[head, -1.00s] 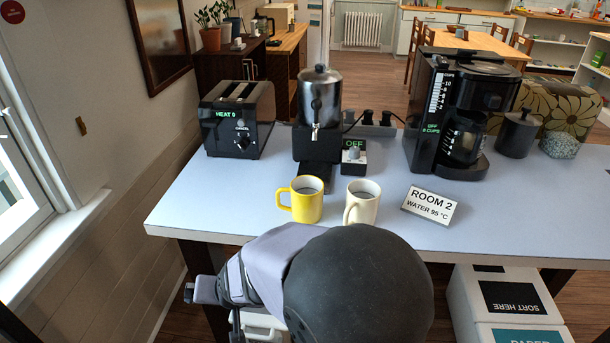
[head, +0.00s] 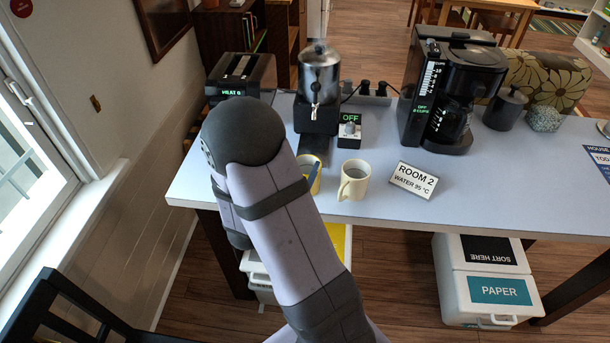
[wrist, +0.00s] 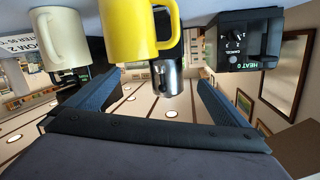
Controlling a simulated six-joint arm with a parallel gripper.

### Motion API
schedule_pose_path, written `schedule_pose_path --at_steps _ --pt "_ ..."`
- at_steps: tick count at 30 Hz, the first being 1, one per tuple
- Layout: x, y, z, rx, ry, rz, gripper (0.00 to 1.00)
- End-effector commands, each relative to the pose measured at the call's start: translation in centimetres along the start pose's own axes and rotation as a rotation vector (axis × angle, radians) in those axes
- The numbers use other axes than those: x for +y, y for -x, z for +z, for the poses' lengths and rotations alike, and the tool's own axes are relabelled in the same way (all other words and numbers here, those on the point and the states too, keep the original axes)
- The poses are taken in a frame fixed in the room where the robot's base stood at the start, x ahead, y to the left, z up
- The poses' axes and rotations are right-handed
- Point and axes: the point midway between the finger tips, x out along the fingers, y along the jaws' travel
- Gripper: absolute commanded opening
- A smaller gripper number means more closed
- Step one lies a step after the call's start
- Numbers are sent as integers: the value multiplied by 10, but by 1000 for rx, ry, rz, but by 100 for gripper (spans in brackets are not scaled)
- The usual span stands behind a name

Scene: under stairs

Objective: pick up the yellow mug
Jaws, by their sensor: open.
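The yellow mug (head: 315,187) stands on the table, mostly hidden behind my arm in the head view. In the wrist view, which is upside down, the yellow mug (wrist: 125,35) is large at the top, handle towards the right. My gripper (wrist: 160,88) is open there, its two blue fingers spread wide with nothing held between them. The mug lies ahead of the fingers, nearer the left one in that picture. In the head view a sliver of blue finger shows at the mug; whether it touches cannot be told.
A cream mug (head: 353,182) stands close to the right of the yellow one. Behind are a metal water urn (head: 319,78), a toaster (head: 240,75) and a control box (head: 349,132). A coffee maker (head: 455,95) and a room sign (head: 413,178) are further right. The table's front right is clear.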

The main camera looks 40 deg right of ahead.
Motion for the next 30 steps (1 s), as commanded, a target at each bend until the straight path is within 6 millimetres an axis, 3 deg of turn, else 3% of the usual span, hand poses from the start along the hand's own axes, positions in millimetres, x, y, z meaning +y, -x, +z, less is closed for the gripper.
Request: schedule_pose_path --at_steps 1,6,13,19,30 --pt "7 -2 9 26 54 15 100" --pt "22 -4 19 110 193 48 100" --pt "36 -5 32 157 255 81 100" --pt "39 -6 33 159 255 88 100" --pt "39 -26 30 158 253 87 100"
